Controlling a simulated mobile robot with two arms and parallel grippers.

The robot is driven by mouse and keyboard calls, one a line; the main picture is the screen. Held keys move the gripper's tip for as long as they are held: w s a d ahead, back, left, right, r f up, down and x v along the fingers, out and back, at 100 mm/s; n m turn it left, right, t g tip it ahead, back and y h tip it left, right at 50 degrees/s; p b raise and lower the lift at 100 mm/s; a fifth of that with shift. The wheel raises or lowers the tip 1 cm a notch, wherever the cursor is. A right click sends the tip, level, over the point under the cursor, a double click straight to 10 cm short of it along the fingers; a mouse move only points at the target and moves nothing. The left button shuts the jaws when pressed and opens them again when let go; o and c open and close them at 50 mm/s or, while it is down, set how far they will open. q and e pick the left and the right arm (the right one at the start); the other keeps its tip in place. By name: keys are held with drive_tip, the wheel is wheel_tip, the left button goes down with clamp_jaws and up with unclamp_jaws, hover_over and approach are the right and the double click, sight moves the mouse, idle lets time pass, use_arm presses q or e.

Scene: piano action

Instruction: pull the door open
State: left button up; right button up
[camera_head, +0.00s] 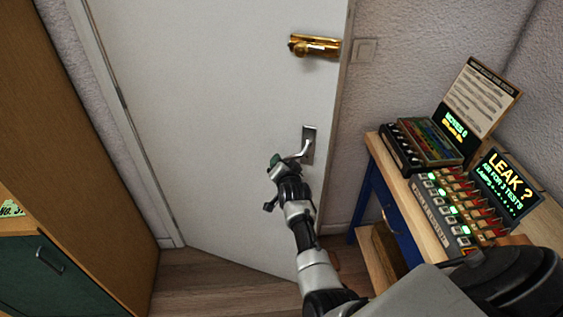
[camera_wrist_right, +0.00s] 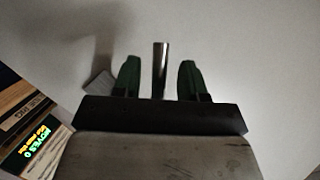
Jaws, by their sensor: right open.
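The white door (camera_head: 220,100) fills the middle of the head view. Its bottom edge runs at an angle over the floor. A silver lever handle (camera_head: 308,146) sits on its right side. My right gripper (camera_head: 276,163) is at the free end of the lever. In the right wrist view the gripper (camera_wrist_right: 159,80) is open, with one green fingertip on each side of the metal lever (camera_wrist_right: 160,68). The lever stands between the fingers with gaps on both sides. My left gripper is in neither view.
A gold fitting (camera_head: 314,46) is on the door above the handle. A wooden table (camera_head: 382,160) with lit test panels (camera_head: 455,212) stands at the right. A tall wooden cabinet (camera_head: 60,130) stands at the left. Some wooden floor (camera_head: 215,285) is bare below the door.

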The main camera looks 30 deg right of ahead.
drive_tip(key=p+v, duration=0.8)
drive_tip(key=v, duration=0.2)
drive_tip(key=shift+s, duration=0.15)
drive_tip(key=shift+c, duration=0.2)
